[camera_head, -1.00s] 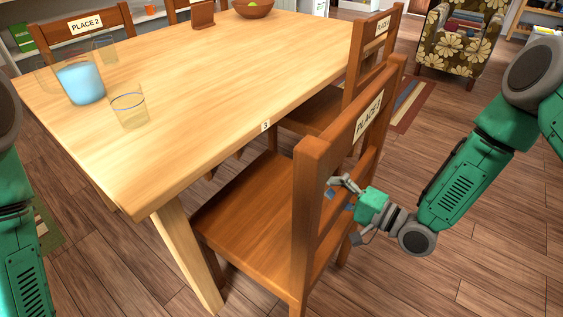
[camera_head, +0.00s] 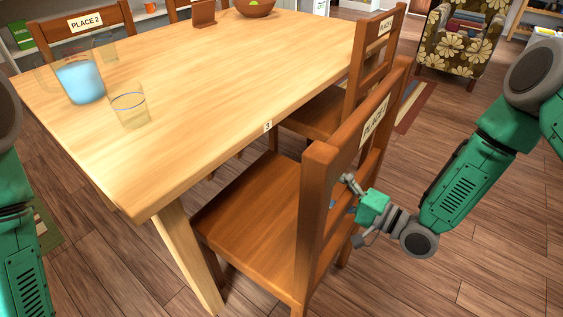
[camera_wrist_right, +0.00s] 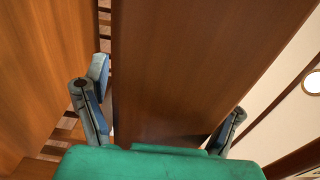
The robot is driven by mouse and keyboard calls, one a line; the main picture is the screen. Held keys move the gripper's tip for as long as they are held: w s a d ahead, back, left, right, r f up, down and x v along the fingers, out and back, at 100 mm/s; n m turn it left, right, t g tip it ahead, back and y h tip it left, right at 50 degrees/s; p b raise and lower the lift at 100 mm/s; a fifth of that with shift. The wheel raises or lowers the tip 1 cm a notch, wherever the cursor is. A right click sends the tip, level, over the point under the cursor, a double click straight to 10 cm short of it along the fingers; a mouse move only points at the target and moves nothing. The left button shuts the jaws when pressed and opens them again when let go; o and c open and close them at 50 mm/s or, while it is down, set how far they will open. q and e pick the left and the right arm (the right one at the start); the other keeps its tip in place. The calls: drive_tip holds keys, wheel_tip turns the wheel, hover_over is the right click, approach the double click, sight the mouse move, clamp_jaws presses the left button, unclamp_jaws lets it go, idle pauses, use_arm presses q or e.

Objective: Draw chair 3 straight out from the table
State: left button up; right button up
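Chair 3 (camera_head: 252,232) is a brown wooden chair with a "PLACE" card on its back (camera_head: 374,122), at the near side of the table (camera_head: 190,90). Its seat front reaches to the table edge, by the "3" tag (camera_head: 268,127). My right gripper (camera_head: 348,207) is at the lower part of the backrest. In the right wrist view its two fingers (camera_wrist_right: 165,105) stand on either side of a brown board of the chair, close against it; the tip of one finger is hidden. My left gripper is out of view; only my left arm shows.
A second chair (camera_head: 375,75) stands beyond chair 3, close on the right. A blue glass (camera_head: 80,82) and a clear glass (camera_head: 130,108) stand on the table. Open wooden floor (camera_head: 490,240) lies to the right, with a flowered armchair (camera_head: 460,40) farther back.

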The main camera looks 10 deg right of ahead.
drive_tip(key=p+v, duration=0.3)
drive_tip(key=v, duration=0.9)
drive_tip(key=shift+a, duration=0.1)
